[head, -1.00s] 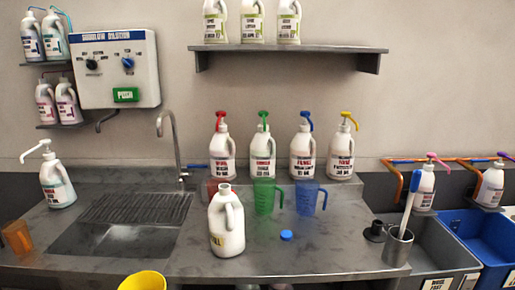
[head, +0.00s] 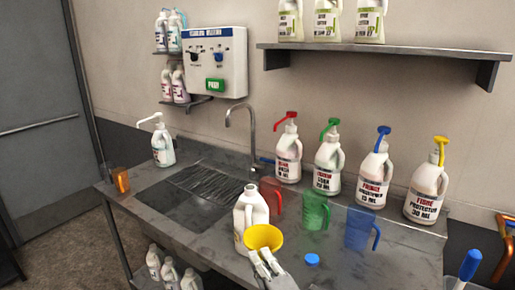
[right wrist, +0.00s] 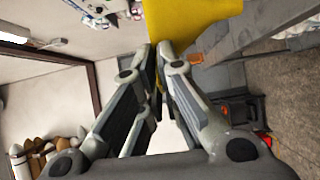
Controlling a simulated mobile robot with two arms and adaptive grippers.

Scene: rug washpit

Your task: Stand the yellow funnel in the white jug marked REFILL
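The white jug (head: 248,208) stands upright and open on the steel counter, in front of the red measuring jug; its label is mostly hidden in the head view now. The yellow funnel (head: 263,236) is in front of the jug's lower part in the head view, nearer to me and covering some of it. My right gripper (head: 266,262) is shut on the funnel's edge. The right wrist view shows the funnel (right wrist: 200,18) at the fingertips (right wrist: 160,60). The funnel's spout is hidden. My left gripper is not in view.
Red (head: 271,195), green (head: 315,210) and blue (head: 360,228) measuring jugs stand right of the white jug, with several pump bottles behind. A blue cap (head: 312,260) lies on the counter (head: 400,262). The sink (head: 185,205) and tap (head: 240,120) are to the left.

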